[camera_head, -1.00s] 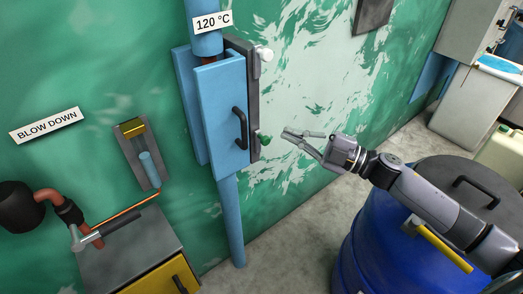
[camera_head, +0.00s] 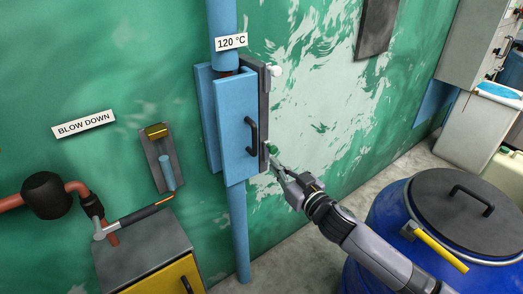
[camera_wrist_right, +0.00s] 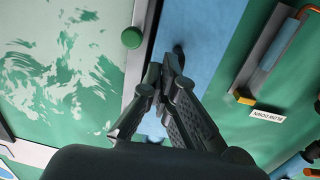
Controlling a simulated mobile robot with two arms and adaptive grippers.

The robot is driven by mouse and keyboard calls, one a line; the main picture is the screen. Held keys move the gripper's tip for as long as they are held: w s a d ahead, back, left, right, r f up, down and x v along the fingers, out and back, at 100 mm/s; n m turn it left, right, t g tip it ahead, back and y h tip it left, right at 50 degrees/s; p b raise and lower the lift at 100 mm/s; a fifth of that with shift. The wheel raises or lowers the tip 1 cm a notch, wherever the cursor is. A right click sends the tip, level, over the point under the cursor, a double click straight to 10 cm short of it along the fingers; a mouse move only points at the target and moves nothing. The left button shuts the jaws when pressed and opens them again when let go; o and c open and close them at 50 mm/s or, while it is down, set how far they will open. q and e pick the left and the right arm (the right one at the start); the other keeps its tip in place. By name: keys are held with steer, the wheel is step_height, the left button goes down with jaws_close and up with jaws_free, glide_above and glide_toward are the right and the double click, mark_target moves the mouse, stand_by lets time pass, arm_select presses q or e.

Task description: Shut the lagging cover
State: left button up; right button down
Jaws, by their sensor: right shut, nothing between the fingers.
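The blue lagging cover (camera_head: 236,125) stands around the vertical blue pipe (camera_head: 239,230) on the green wall. A black handle (camera_head: 252,135) is on its front face. A grey strip (camera_head: 264,105) runs along its right side, with a white knob at its top and a green knob (camera_head: 272,149) low down. I cannot tell how wide a gap the cover leaves. My right gripper (camera_head: 274,166) is shut and empty, just below the green knob. In the wrist view, its fingertips (camera_wrist_right: 165,74) are in front of the cover's edge, near the green knob (camera_wrist_right: 131,37). My left gripper is out of view.
A blue drum (camera_head: 382,218) with a black-handled lid stands at the right, beside my right arm. A grey and yellow cabinet (camera_head: 145,250) and a red pipe (camera_head: 78,187) are at the lower left.

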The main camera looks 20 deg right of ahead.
steer(key=x, duration=0.8)
steer(key=shift+w+p, duration=0.1)
steer(key=shift+p, duration=0.2)
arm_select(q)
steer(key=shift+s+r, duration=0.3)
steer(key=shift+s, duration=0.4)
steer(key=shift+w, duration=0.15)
